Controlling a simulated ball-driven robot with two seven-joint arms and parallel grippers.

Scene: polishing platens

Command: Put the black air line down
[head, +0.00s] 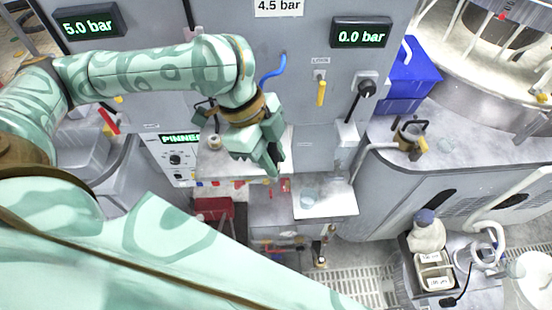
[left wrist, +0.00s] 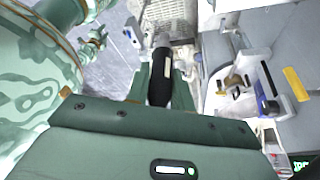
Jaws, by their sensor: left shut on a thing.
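My left gripper (head: 270,165) hangs over the shelf in front of the grey panel, fingers pointing down. In the left wrist view my left gripper (left wrist: 161,85) has its two green fingers on either side of a black cylinder, the black air line (left wrist: 159,88), with a pale label strip on it. The fingers are shut on it. The rest of the line cannot be made out. My right gripper is in neither view.
A black plug (head: 367,89) and a yellow handle (head: 321,93) are on the panel. A blue bin (head: 410,80) stands at the right. A red box (head: 213,209) sits lower left.

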